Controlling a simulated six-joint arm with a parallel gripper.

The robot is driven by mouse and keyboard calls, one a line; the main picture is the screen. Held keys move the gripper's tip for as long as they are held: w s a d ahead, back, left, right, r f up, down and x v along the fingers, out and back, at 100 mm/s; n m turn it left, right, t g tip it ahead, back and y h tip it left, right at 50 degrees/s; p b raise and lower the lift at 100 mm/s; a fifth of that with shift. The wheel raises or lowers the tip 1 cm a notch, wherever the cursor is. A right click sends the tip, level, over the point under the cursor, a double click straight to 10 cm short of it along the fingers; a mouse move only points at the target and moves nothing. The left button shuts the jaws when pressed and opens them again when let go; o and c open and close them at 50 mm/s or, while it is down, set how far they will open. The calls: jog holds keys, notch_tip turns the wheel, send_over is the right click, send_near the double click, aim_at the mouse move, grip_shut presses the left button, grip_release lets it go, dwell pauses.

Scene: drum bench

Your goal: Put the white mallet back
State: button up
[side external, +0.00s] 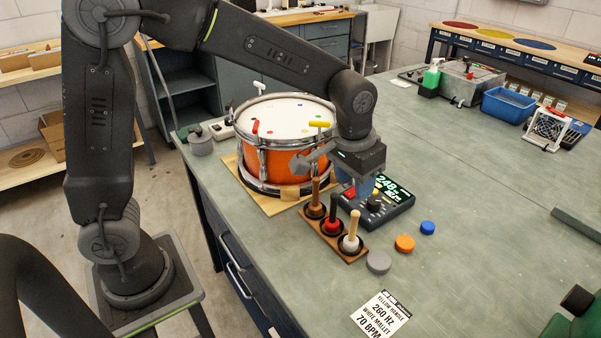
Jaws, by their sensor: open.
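The white mallet (350,242) stands in the right-hand hole of a small wooden rack (346,258), its white head low and its pale handle pointing up. A red-headed mallet (332,222) with a dark handle stands in the middle hole, and a brown mallet (315,206) stands in the left one. My gripper (357,191) is open and points down, just above and behind the rack, near the top of the pale handle. Nothing shows between its fingers. The exact gap to the handle is hard to tell.
An orange drum (266,163) with coloured key handles, including a yellow handle (320,124), stands behind the rack. A meter (392,204) with a lit display is beside my gripper. Grey, orange and blue discs (404,243) and a printed card (381,313) lie in front. The right bench is mostly clear.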

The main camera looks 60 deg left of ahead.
jog(key=s+a+r+t, duration=0.2)
jog(key=s+a+r, duration=0.1)
jog(key=s, duration=0.6)
jog(key=s+a+r+t, duration=0.1)
jog(key=s+a+r, duration=0.3)
jog(key=s, duration=0.6)
jog(key=shift+a+t, duration=0.4)
jog(key=shift+a, duration=0.1)
dwell(0.8)
